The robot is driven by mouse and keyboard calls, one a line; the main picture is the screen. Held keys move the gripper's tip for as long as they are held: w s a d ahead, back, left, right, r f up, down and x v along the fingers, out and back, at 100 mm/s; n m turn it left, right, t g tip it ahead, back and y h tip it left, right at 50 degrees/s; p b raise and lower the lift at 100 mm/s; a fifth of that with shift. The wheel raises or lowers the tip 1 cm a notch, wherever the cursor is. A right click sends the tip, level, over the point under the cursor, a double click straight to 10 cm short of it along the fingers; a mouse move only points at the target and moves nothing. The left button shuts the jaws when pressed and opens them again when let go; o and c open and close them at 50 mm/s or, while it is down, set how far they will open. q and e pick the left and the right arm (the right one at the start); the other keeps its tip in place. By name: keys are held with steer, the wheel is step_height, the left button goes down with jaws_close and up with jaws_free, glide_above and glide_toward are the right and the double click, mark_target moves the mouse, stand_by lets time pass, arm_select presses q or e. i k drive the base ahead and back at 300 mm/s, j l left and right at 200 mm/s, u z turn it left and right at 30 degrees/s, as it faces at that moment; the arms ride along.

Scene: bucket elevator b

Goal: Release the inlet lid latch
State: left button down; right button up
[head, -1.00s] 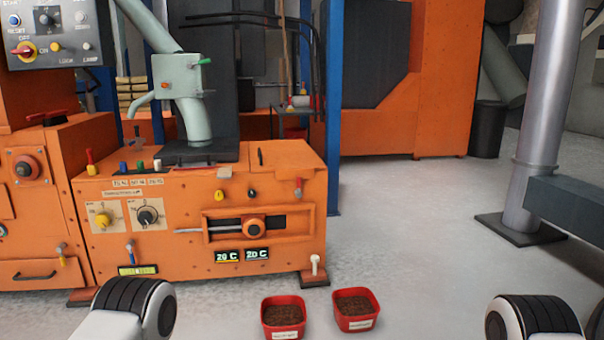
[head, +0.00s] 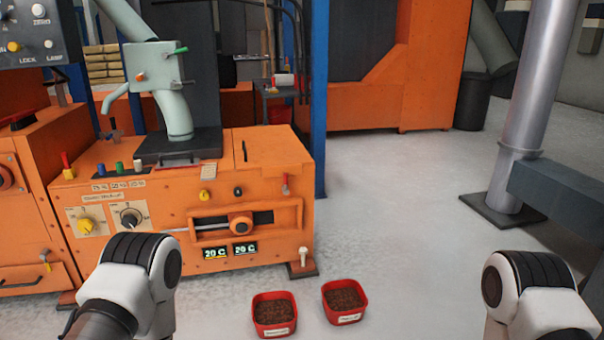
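An orange machine (head: 120,235) stands at the left, with knobs, coloured buttons and two "20 C" displays on its front. On top of it a pale green inlet spout (head: 153,68) with a small green lever (head: 175,51) and an orange button rises from a dark base plate (head: 203,144). I cannot tell which part is the inlet lid latch. A red-tipped lever (head: 67,166) stands on the machine's left top edge, and another red-topped lever (head: 285,185) is at its right front. Only links of my two arms show at the bottom; neither gripper is in view.
Two red bins (head: 274,314) (head: 345,301) of brown material stand on the floor in front of the machine. A grey column (head: 535,100) with a dark beam is at the right. A blue post (head: 319,100) stands behind the machine.

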mark_target(285, 190)
steer(key=i+j+z, duration=0.25)
steer(key=i+j, duration=0.15)
steer(key=i, duration=0.2)
steer(key=i+j+z, duration=0.25)
steer(key=i+j, duration=0.3)
